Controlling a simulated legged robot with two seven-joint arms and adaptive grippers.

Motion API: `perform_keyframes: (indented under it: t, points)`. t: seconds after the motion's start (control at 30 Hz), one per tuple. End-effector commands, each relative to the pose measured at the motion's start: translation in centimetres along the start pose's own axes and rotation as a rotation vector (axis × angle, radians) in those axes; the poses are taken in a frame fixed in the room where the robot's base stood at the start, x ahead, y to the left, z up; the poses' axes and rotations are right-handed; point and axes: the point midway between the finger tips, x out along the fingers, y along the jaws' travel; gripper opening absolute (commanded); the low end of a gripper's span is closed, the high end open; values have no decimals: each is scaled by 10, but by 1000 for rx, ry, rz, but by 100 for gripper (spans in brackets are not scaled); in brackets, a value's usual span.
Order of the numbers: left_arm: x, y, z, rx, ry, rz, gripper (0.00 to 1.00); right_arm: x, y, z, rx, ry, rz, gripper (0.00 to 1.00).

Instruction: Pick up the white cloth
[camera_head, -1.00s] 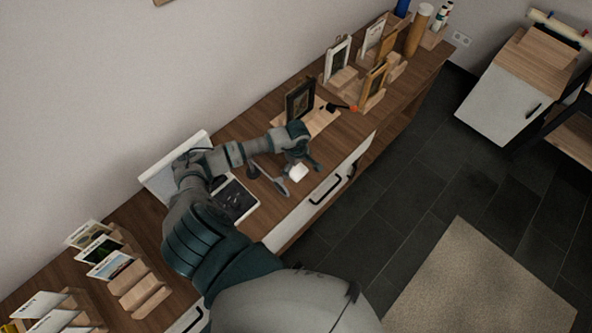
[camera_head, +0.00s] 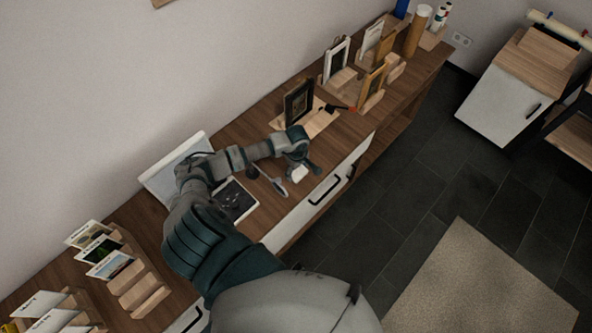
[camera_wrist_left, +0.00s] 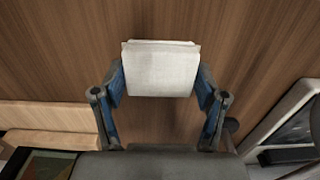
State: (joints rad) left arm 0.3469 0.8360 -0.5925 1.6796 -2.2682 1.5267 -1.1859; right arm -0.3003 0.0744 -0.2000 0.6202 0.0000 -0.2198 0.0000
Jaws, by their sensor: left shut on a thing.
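The white cloth (camera_wrist_left: 160,72) is a small folded block in the left wrist view, held between the two blue finger pads of my left gripper (camera_wrist_left: 160,84). In the head view the cloth (camera_head: 299,173) shows as a small white patch just below my left gripper (camera_head: 304,168), over the front part of the wooden cabinet top (camera_head: 228,140). The gripper is shut on the cloth. I cannot tell whether the cloth touches the wood or is slightly above it. My right gripper is not in view.
A dark framed picture (camera_head: 298,102) stands on a light wooden board behind the gripper. Several frames stand at the far right end. Cards in wooden holders (camera_head: 110,265) stand at the left.

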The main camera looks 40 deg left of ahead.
Motion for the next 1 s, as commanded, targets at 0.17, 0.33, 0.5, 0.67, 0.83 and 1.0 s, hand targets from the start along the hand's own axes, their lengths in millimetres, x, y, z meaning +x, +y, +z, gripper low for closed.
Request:
perform_keyframes:
  t: [0.17, 0.33, 0.5, 0.67, 0.83, 1.0]
  points:
    - [-12, 1, -3, 1, 0, 4, 48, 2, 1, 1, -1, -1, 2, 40]
    - [-36, 1, -3, 2, 2, 5, 48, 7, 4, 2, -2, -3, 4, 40]
    - [-36, 1, 39, 6, -4, 3, 48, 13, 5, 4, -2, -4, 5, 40]
    - [-41, 1, 84, 6, -2, 5, 48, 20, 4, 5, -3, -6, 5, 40]
    - [-45, 1, 126, 5, -2, 4, 48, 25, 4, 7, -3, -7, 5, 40]
    - [-48, 0, 150, 2, -3, 3, 48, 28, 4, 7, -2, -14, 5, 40]
